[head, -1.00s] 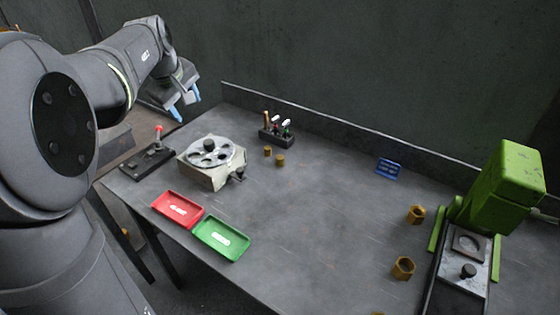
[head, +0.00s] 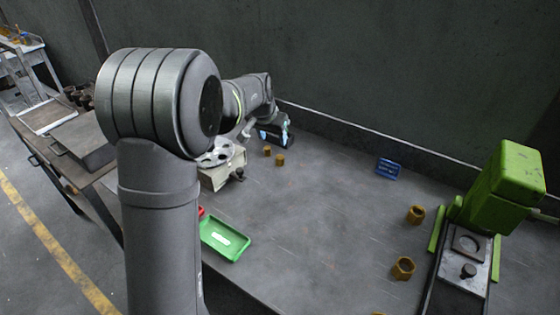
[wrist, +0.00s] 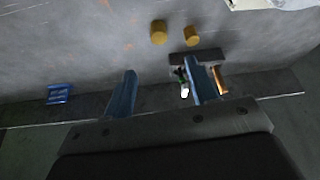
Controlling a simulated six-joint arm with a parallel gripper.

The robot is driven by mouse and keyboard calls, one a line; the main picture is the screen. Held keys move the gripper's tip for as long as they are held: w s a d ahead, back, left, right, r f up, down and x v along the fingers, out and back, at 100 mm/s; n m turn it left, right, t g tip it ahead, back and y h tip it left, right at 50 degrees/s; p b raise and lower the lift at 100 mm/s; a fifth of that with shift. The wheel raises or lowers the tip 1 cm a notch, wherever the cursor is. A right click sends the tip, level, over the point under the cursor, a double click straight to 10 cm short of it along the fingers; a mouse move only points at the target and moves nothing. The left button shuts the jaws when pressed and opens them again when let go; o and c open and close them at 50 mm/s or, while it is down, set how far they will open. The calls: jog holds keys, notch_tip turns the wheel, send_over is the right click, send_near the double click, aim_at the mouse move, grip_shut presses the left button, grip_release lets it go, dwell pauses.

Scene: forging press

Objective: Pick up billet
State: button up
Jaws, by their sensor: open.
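Two small brass cylinders, which look like billets, stand on the grey bench: one at the back (head: 267,151) and one a little nearer (head: 280,160). In the wrist view they are a larger-looking cylinder (wrist: 158,32) and a smaller-looking one (wrist: 192,35), apart from each other. My gripper (wrist: 160,82) is open and empty, its blue fingers wide apart. The cylinders lie beyond its fingertips, not between them. In the head view my gripper (head: 265,135) is low over the back edge of the bench, just behind the cylinders; its fingers are partly hidden there.
A dark tool holder (wrist: 197,57) stands beside one finger. The pale-topped rotary fixture (head: 215,175) is left of the cylinders, partly behind my arm. A green tray (head: 225,238), a blue stand (head: 388,167), hollow brass pieces (head: 403,267) and a green press (head: 505,185) surround open bench.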

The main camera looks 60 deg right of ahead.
send_over(280, 157)
jog(key=a, duration=0.2)
notch_tip(280, 157, down, 7)
jog(key=shift+a, duration=0.1)
jog(key=shift+x, duration=2.8)
jog(key=shift+s+a, duration=0.15)
grip_shut()
